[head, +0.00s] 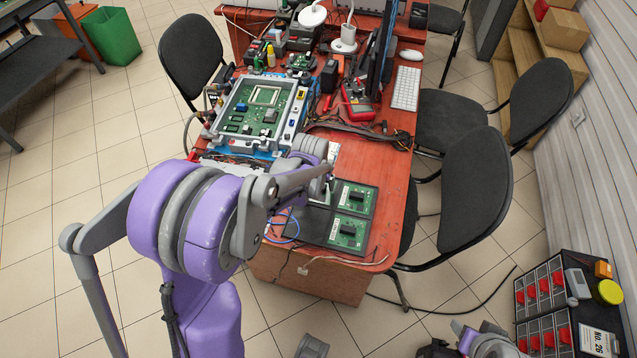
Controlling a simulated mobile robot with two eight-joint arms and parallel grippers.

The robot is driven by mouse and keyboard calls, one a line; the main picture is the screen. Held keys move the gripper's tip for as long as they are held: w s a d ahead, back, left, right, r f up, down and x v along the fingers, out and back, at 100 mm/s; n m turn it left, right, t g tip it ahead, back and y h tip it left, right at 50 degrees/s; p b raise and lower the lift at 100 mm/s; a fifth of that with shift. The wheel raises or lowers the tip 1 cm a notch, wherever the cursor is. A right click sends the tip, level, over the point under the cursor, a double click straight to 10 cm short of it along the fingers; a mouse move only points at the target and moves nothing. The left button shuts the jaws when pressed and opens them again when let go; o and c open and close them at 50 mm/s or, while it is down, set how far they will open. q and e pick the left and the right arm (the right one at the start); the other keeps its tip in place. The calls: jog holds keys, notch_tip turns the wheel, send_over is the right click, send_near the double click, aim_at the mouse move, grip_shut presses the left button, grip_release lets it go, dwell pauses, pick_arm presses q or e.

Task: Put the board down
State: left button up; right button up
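A black tray (318,228) lies on the near end of the red table. Two small green boards lie in its right-hand compartments, one farther back (356,196) and one nearer (348,232). A large green circuit board (255,108) sits in a grey and blue fixture (283,137) farther back. My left gripper (327,186) is over the tray's far left part, its wrist hiding what lies beneath. I cannot see whether its fingers hold a board. Part of my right arm shows at the bottom edge (488,342); its fingers cannot be made out.
Loose blue and pale wires (345,262) lie at the table's near edge. A dark cable bundle (358,133), a red multimeter (358,101) and a keyboard (406,88) stand behind the tray. Black chairs (478,190) line the right side. A parts rack (543,295) stands at lower right.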

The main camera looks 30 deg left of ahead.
pick_arm(q)
jog(key=a+p+v, duration=0.1)
jog(key=v, duration=1)
jog(key=s+d+m+t, duration=0.1)
jog(key=s+d, duration=0.4)
jog(key=s, duration=0.4)
jog(key=s+d+m+t, duration=0.1)
jog(key=s+d, duration=0.4)
jog(key=s, duration=0.4)
jog(key=shift+s+d+m+h, duration=0.2)
jog(key=shift+m+h, duration=0.2)
